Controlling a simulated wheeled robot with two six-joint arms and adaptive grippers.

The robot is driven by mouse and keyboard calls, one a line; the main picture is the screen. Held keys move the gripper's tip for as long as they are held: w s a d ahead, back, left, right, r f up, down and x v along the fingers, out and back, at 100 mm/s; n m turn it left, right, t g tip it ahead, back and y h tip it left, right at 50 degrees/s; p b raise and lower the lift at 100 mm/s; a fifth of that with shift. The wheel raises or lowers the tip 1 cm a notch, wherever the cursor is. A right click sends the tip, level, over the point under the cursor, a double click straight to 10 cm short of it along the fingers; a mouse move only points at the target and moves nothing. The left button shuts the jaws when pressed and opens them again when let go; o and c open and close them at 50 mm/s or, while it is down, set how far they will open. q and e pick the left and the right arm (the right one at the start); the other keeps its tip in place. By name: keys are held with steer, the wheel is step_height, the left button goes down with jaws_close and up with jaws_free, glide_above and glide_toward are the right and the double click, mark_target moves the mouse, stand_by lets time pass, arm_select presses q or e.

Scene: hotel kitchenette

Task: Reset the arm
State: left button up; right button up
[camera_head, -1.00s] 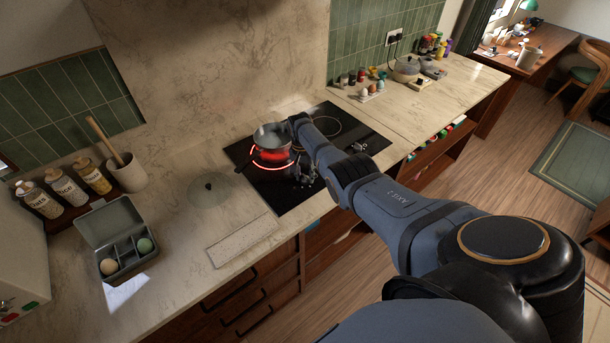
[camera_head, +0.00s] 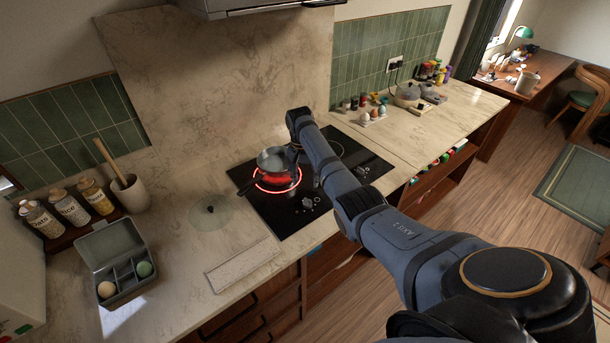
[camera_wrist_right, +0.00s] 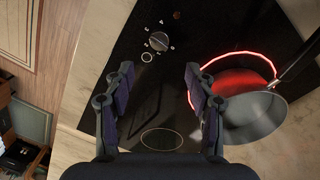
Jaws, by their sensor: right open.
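My right arm reaches from the lower right over the stove in the head view, with its wrist raised above the hob. The right gripper (camera_wrist_right: 160,100) shows in the right wrist view, its two fingers apart with nothing between them. Below it is the black cooktop (camera_head: 312,218), with a knob (camera_wrist_right: 159,41). My left gripper does not show.
A glass lid (camera_head: 210,211) and a pale board (camera_head: 242,264) lie left of the hob. An egg box (camera_head: 112,250), bottles (camera_head: 72,208) and a utensil crock (camera_head: 131,193) stand farther left. A range hood (camera_head: 270,8) hangs above.

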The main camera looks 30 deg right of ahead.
steer(key=shift+r, duration=0.9)
